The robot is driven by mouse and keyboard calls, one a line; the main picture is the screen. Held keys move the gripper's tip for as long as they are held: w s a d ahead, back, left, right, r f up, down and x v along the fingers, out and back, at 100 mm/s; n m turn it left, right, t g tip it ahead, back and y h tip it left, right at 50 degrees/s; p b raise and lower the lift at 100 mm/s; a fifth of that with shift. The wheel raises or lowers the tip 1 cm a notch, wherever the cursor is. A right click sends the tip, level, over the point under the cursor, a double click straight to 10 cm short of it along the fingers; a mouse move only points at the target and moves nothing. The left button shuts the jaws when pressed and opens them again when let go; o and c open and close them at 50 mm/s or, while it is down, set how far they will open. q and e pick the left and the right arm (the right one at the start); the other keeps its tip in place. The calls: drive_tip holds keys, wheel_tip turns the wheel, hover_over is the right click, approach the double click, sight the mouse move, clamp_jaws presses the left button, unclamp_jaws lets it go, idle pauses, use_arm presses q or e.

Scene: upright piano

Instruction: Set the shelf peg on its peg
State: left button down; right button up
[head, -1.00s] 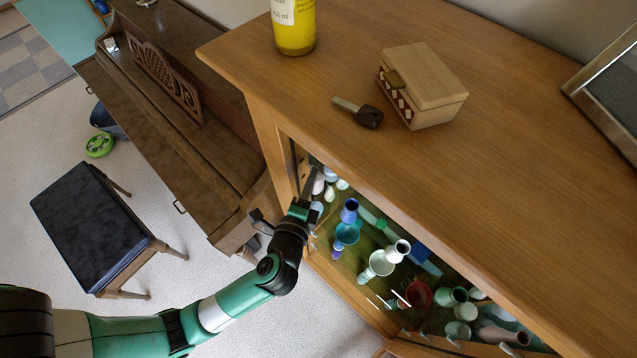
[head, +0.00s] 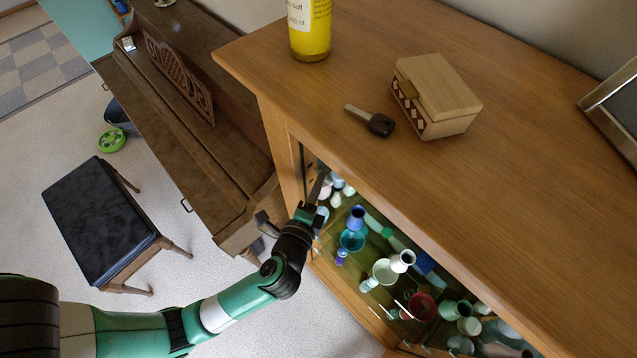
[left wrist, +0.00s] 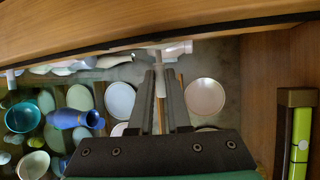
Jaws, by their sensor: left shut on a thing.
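My left gripper (head: 322,188) reaches into the left end of the open cabinet front (head: 284,140), just below the top. In the left wrist view its two dark fingers (left wrist: 160,92) are close together, with a narrow pale piece (left wrist: 160,86) between them. The piece is small and mostly covered by the fingers, so I cannot make out its full shape. It looks like the shelf peg. The place for it on the cabinet wall (left wrist: 262,85) is not clear in either view. My right gripper is not in view.
Vases, bowls and cups fill the cabinet below and right of the gripper, including a blue vase (left wrist: 75,119) and a pale round dish (left wrist: 205,96). On top are a key (head: 370,120), a wooden box (head: 435,95) and a yellow bottle (head: 311,35). A piano (head: 180,110) stands left.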

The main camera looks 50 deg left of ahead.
use_arm(q)
drive_tip(key=shift+s+a+p, duration=0.1)
drive_tip(key=shift+a+p, duration=0.3)
drive_tip(key=shift+a, duration=1.1)
idle(2.2)
drive_tip(key=c, duration=0.8)
unclamp_jaws()
drive_tip(key=b+v, duration=0.1)
drive_tip(key=v, duration=1)
drive_tip(key=shift+s+d+b, duration=0.15)
drive_tip(key=shift+s+b, duration=0.15)
drive_tip(key=shift+b, duration=0.05)
